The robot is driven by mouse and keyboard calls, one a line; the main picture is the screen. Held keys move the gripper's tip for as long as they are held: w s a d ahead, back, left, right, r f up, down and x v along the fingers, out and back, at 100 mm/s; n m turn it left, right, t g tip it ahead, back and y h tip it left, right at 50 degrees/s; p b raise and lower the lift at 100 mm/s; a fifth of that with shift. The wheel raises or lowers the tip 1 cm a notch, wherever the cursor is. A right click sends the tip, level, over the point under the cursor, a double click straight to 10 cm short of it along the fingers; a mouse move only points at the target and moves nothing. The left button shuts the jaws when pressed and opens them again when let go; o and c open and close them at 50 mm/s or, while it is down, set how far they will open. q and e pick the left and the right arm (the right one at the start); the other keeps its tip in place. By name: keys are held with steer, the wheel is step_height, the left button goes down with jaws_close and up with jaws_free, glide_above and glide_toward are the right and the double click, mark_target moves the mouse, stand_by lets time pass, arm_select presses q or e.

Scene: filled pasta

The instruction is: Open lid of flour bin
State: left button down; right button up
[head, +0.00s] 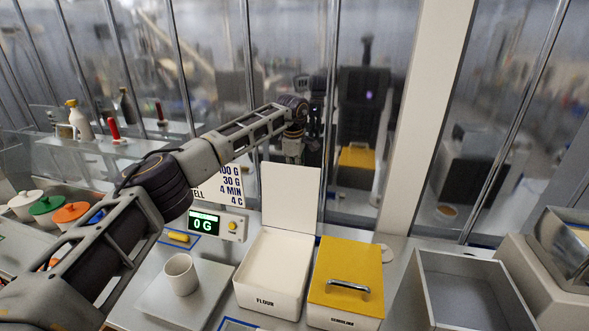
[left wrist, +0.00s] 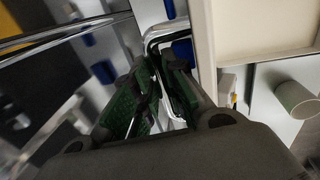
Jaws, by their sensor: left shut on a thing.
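The white flour bin (head: 265,302) stands on the counter, its name on the front wall. Its white lid (head: 291,198) stands upright at the back edge, and the bin's inside shows. My left arm reaches in from the left, and my left gripper (head: 293,155) is at the lid's top edge, partly hidden behind it. In the left wrist view my left gripper (left wrist: 157,98) has its green pads shut around the metal handle (left wrist: 152,42) of the lid. My right gripper is not in view.
A bin with a yellow lid (head: 352,262) and metal handle stands right of the flour bin. A white cup (head: 181,275) stands on a scale plate to the left, before a display (head: 207,223) reading 0 G. A grey open box (head: 460,285) is further right. Glass stands behind.

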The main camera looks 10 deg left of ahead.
arm_select(q)
steer(key=shift+w, duration=0.45)
stand_by(0.3)
steer(key=c, duration=1.7)
jaws_free()
steer(key=shift+c, duration=0.2)
steer(key=shift+o, duration=1.2)
steer(key=shift+w+f, duration=0.15)
steer(key=shift+w, duration=0.1)
steer(key=shift+o, duration=0.2)
steer(key=shift+w+f, duration=0.2)
steer(key=shift+w, duration=0.1)
steer(key=shift+s+r, duration=0.25)
steer(key=shift+s, duration=0.05)
steer(key=shift+r, duration=0.15)
step_height(320, 180, up, 11)
steer(key=s, duration=0.2)
steer(key=shift+s+r, duration=0.2)
